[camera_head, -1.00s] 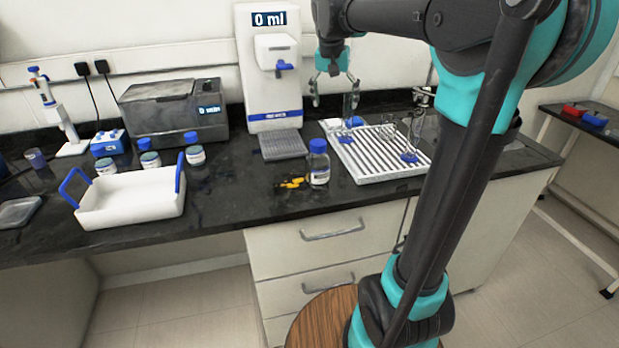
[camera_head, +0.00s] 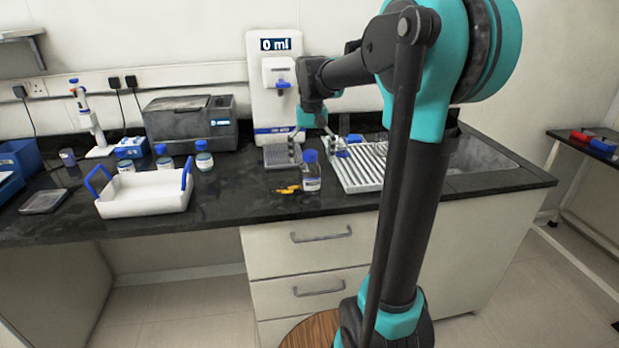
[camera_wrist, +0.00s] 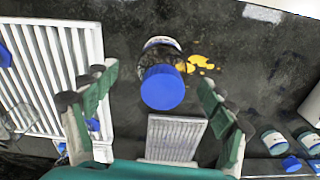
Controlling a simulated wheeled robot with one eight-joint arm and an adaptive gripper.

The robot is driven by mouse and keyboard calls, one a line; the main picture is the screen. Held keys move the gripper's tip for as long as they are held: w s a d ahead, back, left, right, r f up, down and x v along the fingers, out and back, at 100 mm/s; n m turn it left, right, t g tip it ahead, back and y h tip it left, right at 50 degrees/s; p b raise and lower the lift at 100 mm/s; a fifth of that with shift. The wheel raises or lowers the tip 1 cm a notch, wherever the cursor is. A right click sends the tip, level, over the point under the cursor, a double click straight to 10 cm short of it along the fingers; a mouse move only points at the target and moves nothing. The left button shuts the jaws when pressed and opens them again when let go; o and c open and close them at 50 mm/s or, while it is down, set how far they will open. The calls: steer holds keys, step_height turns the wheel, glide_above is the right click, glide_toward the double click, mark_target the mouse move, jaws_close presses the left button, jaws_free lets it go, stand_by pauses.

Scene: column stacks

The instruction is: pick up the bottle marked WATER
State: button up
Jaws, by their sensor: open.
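A clear bottle with a blue cap (camera_head: 311,172) stands upright on the dark counter, left of the white slatted rack. Its label is too small to read. In the wrist view its blue cap (camera_wrist: 163,88) shows large, with part of the pale body behind it. My gripper (camera_head: 312,141) hangs just above and behind the bottle in the head view, near the dispenser's tray. In the wrist view my gripper (camera_wrist: 158,78) is open, with one finger on each side of the cap in the picture. No contact shows; how far the fingertips are from the cap is unclear.
The slatted rack (camera_head: 362,178) holds glassware and blue items right of the bottle. Yellow pieces (camera_head: 288,189) lie at its left. The dispenser (camera_head: 271,75) reading "0 ml" stands behind. A white blue-handled tray (camera_head: 145,205) and several blue-capped jars (camera_head: 204,157) are further left.

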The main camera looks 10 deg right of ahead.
mark_target(310, 177)
steer(key=shift+w+a+f, duration=0.1)
steer(key=shift+f, duration=1.85)
steer(key=shift+w+a+f, duration=0.1)
steer(key=shift+f, duration=1.8)
steer(key=shift+c, duration=0.3)
steer(key=c, duration=1.3)
steer(key=shift+r, duration=0.1)
steer(key=shift+c, duration=0.2)
